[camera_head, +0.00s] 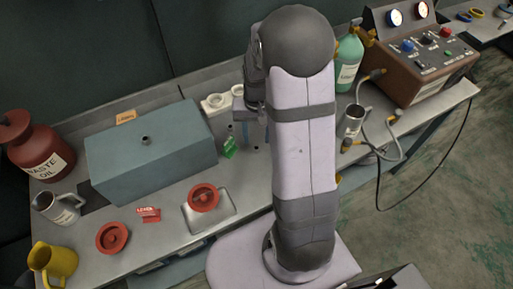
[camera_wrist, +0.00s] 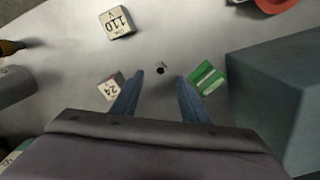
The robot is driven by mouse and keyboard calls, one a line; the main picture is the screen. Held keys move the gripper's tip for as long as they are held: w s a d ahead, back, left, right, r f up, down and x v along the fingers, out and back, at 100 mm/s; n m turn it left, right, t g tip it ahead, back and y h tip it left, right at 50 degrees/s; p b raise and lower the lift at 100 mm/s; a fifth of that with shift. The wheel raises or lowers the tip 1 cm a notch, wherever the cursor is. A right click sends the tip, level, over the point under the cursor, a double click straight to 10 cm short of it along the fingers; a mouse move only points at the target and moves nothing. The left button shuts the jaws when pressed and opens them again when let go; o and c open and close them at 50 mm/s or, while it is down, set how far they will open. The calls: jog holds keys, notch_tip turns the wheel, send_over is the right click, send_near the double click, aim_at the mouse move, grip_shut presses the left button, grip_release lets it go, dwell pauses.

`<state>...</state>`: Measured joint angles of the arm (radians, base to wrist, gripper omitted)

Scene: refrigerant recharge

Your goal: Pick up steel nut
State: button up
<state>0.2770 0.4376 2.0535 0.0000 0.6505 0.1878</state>
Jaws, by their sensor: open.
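The steel nut (camera_wrist: 160,69) is a small grey piece with a dark hole, lying on the metal bench in the wrist view. My gripper (camera_wrist: 160,79) is open, with its two blue fingers pointing down either side of the nut's line. The nut appears between and just beyond the fingertips, and nothing is held. How high the fingertips are above the bench is hard to tell. In the head view my gripper (camera_head: 248,138) is partly hidden behind my arm, and I cannot make out the nut there.
A green block (camera_wrist: 208,79) sits close to the right finger and a "24" block (camera_wrist: 110,86) close to the left. A "110" block (camera_wrist: 117,22) lies farther off. The blue-grey box (camera_head: 150,150) stands nearby.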

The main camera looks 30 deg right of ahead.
aim_at(256, 149)
jog(key=shift+s+f, duration=0.1)
jog(key=shift+f, duration=0.2)
jog(key=shift+a+f+p, duration=0.15)
jog(key=shift+f+p, duration=0.65)
jog(key=shift+f, duration=1.5)
jog(key=shift+s, duration=0.1)
jog(key=shift+c, duration=0.6)
grip_shut()
